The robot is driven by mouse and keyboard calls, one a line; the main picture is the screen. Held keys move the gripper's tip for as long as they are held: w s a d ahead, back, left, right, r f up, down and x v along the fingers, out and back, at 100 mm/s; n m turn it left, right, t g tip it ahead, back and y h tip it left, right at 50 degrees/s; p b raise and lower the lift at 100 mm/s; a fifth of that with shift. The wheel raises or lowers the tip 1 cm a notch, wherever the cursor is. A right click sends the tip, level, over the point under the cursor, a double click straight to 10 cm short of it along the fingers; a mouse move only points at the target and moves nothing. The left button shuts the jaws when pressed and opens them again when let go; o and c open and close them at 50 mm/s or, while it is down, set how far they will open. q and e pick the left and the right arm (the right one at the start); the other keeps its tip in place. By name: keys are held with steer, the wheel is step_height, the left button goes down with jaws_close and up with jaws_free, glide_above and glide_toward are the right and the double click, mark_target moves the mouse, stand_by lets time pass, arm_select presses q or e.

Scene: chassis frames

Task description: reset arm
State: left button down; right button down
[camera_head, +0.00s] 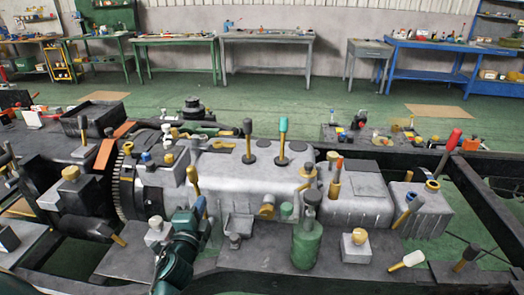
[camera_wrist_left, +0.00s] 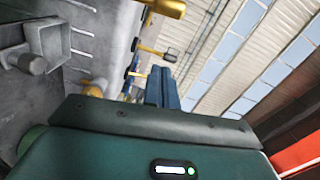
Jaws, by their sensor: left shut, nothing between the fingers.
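My left arm (camera_head: 178,252), dark teal, comes in from the lower edge of the head view. Its left gripper (camera_head: 201,204) has blue fingers pointing up, in front of the grey gearbox housing (camera_head: 245,178). The left gripper (camera_wrist_left: 161,88) also shows in the left wrist view, with its blue fingers together and nothing held. I cannot tell whether the fingers touch the brass-coloured handle (camera_head: 193,178) behind them. My right gripper is not in view.
A green cylinder (camera_head: 307,245) stands right of my arm on the chassis. A black-handled lever (camera_head: 247,140) and a green-handled lever (camera_head: 283,138) rise from the housing. Workbenches (camera_head: 265,37) line the back wall. Green floor (camera_head: 260,98) between is mostly clear.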

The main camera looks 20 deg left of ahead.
arm_select(q)
steer(key=s+d+f+n+g+h, duration=0.3)
steer(key=s+d+f+n, duration=0.2)
steer(key=s+d+f, duration=0.2)
steer(key=s+d+f+n+g+h, duration=0.4)
steer(key=s+d+f, duration=0.4)
steer(key=s+d, duration=0.3)
steer(key=s+n, duration=0.1)
steer(key=s, duration=0.2)
steer(key=shift+s+d+f+n+h, duration=0.2)
steer(key=shift+d+f+n+h, duration=0.1)
steer(key=shift+d, duration=0.1)
